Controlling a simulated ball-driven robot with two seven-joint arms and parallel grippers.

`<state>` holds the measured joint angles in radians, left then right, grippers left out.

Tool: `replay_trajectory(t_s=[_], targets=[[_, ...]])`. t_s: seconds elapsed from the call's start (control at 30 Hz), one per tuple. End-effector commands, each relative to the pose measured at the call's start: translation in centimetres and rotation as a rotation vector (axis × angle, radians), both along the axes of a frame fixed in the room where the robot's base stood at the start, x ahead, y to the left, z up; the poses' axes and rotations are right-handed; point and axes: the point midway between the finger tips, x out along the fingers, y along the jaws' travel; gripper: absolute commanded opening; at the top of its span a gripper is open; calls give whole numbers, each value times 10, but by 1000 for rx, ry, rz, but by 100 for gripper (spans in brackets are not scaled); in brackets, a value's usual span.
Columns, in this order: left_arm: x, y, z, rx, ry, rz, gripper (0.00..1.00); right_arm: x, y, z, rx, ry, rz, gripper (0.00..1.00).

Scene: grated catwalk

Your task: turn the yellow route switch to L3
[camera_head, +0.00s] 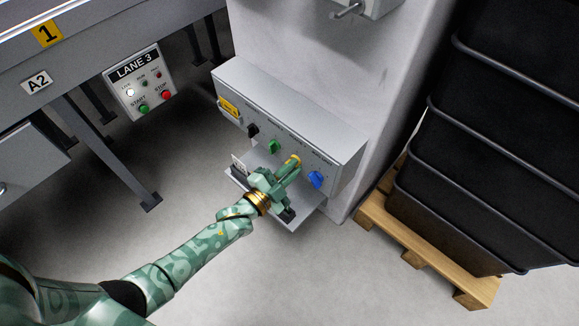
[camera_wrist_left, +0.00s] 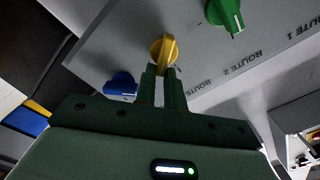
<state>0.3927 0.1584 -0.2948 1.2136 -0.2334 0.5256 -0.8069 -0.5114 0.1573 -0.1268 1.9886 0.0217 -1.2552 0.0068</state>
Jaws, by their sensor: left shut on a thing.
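The yellow route switch (camera_head: 293,159) is a knob on the grey control box (camera_head: 300,125), between a green and a blue knob. My left gripper (camera_head: 288,167) reaches it from the front and is shut on it. In the left wrist view, the yellow switch (camera_wrist_left: 163,48) sits at the tips of the two close-set fingers (camera_wrist_left: 163,88), which hide its lower part. The position marks around the switch are too small or hidden to read, so I cannot tell which one it points at. My right gripper is not in view.
The green knob (camera_head: 273,146) and black knob (camera_head: 253,130) are left of the switch; the blue knob (camera_head: 316,180) is close on its right. A small shelf (camera_head: 308,211) lies below. Black crates (camera_head: 480,170) on a wooden pallet (camera_head: 425,253) stand right. The LANE 3 panel (camera_head: 139,83) is left.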

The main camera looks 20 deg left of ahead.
Motion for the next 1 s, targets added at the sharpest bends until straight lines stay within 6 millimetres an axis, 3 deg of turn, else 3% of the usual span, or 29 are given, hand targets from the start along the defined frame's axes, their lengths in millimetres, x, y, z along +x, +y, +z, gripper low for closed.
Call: replay_trajectory(t_s=[0.2, 0.5, 1.0], targets=[[-2, -2, -7, 192, -64, 0, 0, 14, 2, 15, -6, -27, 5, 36], [-3, -4, -13, 432, -151, -1, 0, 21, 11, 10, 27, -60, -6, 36], [-3, -5, -17, 631, -224, -2, 0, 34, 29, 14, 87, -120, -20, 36]])
